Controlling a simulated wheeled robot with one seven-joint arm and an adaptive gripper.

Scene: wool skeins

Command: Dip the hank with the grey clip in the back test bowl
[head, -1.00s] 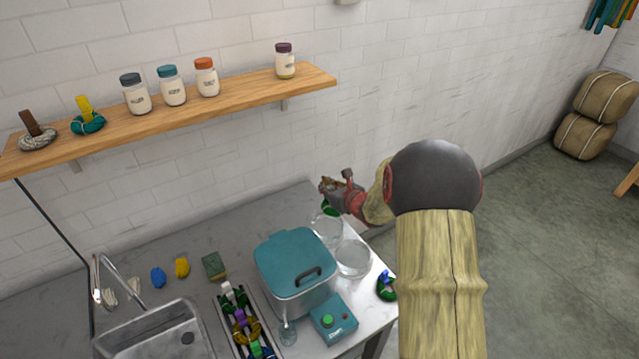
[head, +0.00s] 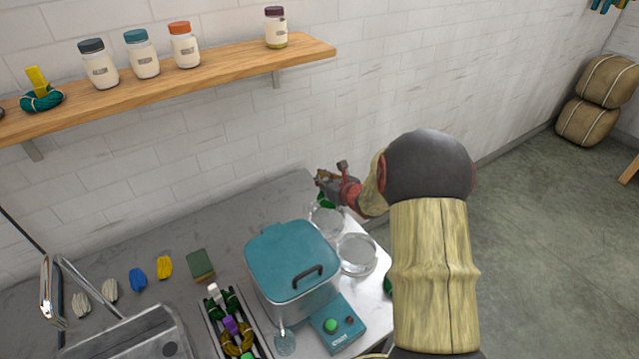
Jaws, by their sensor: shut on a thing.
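My gripper (head: 325,181) is at the back right corner of the counter, shut on a green hank (head: 327,200). The hank hangs below the fingers, at the back rim of the back glass bowl (head: 326,222). I cannot tell whether it is inside the bowl or just above it. The clip's colour is not clear, as the fingers cover it. The front glass bowl (head: 357,255) stands just in front of the back bowl, to the right of the teal-lidded pot.
The teal-lidded pot (head: 291,258) stands left of the bowls, with a teal control box (head: 337,323) in front. A rack (head: 213,335) of clipped hanks is left of it. Another green hank (head: 388,284) is mostly hidden behind my arm. A shelf (head: 230,67) with jars runs above.

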